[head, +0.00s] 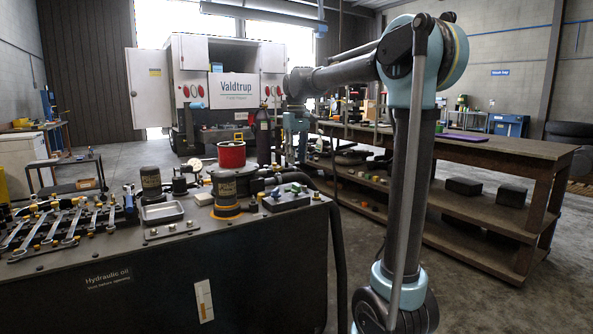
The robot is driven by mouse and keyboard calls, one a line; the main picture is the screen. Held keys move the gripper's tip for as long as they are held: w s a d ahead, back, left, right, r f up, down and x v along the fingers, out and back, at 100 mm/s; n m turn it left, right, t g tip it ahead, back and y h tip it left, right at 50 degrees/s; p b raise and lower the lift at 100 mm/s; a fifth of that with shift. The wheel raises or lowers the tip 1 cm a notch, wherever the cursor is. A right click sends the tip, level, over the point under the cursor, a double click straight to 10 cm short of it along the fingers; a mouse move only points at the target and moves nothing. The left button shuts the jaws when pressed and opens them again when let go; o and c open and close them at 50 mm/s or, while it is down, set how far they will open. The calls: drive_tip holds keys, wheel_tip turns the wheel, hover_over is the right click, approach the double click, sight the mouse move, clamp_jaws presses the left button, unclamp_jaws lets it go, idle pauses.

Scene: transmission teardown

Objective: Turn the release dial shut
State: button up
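No part is clearly marked as the release dial, and I cannot tell which of the small round parts on the bench it is. A dark block with small knobs (286,198) sits at the right end of the hydraulic oil bench (165,275). Left of it stands a dark cylinder on an orange-yellow base (226,209). A red round part (231,155) is behind that. My arm reaches out from the right, and its end with my gripper (289,160) hangs down behind the bench's right end, apart from the block. The fingers are too small and dark to read.
Wrenches (70,228) lie at the bench's left, near a metal tray (162,212). A dark hose (337,245) hangs down the bench's right side. A long wooden workbench (470,150) stands at the right. A white Valdtrup truck (235,87) is behind. Floor between the benches is partly clear.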

drive_tip(key=shift+r, duration=0.9)
drive_tip(key=s+d+f+m+t, duration=0.1)
drive_tip(key=s+d+f+m, duration=0.1)
drive_tip(key=s+d+f, duration=0.85)
drive_tip(key=s+d+f+m+t, duration=0.1)
drive_tip(key=s+d+f+m, duration=0.2)
drive_tip(key=s+d+f, duration=0.8)
drive_tip(key=s+f+m, duration=0.1)
drive_tip(key=s+f, duration=0.7)
drive_tip(key=s, duration=0.3)
drive_tip(key=shift+s+f, duration=0.2)
drive_tip(key=shift+d, duration=0.25)
